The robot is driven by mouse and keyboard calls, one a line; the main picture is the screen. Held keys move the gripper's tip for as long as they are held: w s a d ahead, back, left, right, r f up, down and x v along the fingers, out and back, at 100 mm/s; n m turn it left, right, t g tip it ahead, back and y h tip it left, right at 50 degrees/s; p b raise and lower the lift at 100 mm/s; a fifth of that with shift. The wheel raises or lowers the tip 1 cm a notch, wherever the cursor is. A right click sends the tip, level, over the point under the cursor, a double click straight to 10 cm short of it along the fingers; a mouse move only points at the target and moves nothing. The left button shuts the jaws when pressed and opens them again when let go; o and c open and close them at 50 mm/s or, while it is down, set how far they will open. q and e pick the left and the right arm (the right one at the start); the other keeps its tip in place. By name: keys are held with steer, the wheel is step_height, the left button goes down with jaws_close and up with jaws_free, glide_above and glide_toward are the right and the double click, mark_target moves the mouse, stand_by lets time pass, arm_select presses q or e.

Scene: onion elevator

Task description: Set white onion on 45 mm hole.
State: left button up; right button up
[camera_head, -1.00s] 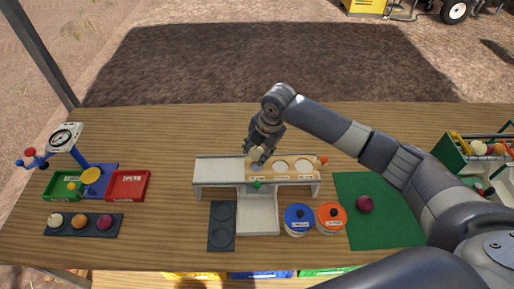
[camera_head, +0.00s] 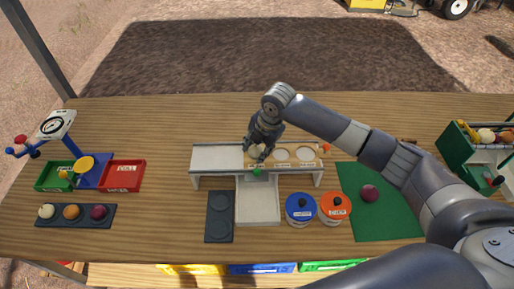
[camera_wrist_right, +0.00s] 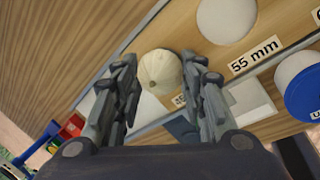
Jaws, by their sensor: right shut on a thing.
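The white onion (camera_head: 257,152) is pale and round. It also shows in the right wrist view (camera_wrist_right: 160,72), between the two fingers. My right gripper (camera_head: 257,155) is shut on it, over the left end of the wooden hole board (camera_head: 312,163). The onion covers the 45 mm hole, whose label (camera_wrist_right: 179,100) is partly hidden by a finger. I cannot tell whether the onion touches the board. The 55 mm hole (camera_wrist_right: 227,18) is open, beside the onion. My left gripper is out of view.
A white platform (camera_head: 217,158) carries the board. Blue (camera_head: 300,209) and orange (camera_head: 335,207) lidded jars stand in front. A red onion (camera_head: 369,193) lies on a green mat (camera_head: 385,220). A scale with green and red trays (camera_head: 124,176) stands left, and a filled crate (camera_head: 458,155) right.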

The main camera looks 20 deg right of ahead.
steer(key=shift+s+f, duration=0.35)
steer(key=shift+f, duration=0.25)
steer(key=shift+p, duration=0.3)
steer(key=shift+d, duration=0.1)
steer(key=o, duration=1.1)
steer(key=shift+c, duration=0.2)
steer(key=shift+o, duration=0.3)
steer(key=shift+w+f, duration=0.1)
steer(key=shift+w, duration=0.15)
steer(key=shift+r, duration=0.3)
